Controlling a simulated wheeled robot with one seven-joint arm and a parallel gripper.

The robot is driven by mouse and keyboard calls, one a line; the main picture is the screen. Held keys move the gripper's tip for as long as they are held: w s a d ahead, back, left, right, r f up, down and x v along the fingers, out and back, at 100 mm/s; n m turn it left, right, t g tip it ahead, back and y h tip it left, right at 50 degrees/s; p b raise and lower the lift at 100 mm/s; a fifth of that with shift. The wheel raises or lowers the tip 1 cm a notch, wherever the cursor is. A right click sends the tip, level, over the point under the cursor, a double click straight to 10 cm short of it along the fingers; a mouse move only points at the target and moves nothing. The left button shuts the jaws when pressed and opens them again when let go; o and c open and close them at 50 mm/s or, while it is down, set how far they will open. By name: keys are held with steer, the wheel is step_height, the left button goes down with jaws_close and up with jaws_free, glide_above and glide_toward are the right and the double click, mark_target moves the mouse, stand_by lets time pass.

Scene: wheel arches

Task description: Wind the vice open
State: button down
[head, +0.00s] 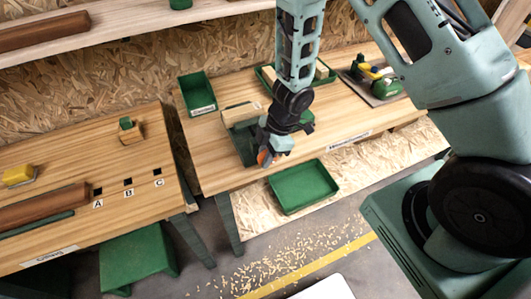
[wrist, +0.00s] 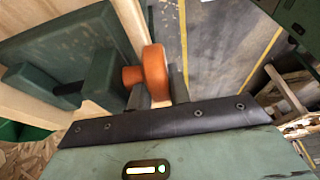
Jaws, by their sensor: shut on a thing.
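The green vice (head: 243,146) is mounted at the front edge of the middle bench, with a pale wooden piece (head: 241,114) at its top. In the wrist view its green body (wrist: 98,72) fills the left side. An orange handwheel (wrist: 155,72) with an orange hub stands out from the vice's front; in the head view only part of the handwheel (head: 264,158) shows below my gripper. My gripper (head: 272,150) is at the handwheel. In the wrist view my gripper's dark fingers (wrist: 159,92) are on both sides of the wheel's rim, shut on it.
A green tray (head: 303,187) lies on the low shelf below the vice. A green bin (head: 198,93) stands behind it to the left. A plane-like tool (head: 374,78) lies on the bench's right. Wood shavings (head: 262,273) cover the floor in front.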

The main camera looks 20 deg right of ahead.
mark_target(264, 153)
steer(key=h+p, duration=0.1)
steer(key=p, duration=0.2)
steer(key=h+p, duration=0.2)
steer(key=p, duration=0.1)
steer(key=shift+a+r, duration=0.15)
steer(key=shift+r, duration=0.05)
steer(key=shift+f+h+p, duration=0.25)
steer(key=shift+h+p, duration=0.15)
steer(key=shift+p, duration=0.7)
steer(key=shift+f, duration=0.1)
steer(key=c, duration=1.6)
jaws_free()
step_height(264, 153, up, 17)
steer(key=p, duration=0.2)
steer(key=shift+a+r+p, duration=0.1)
steer(key=shift+r+p, duration=0.1)
steer(key=shift+p, duration=0.15)
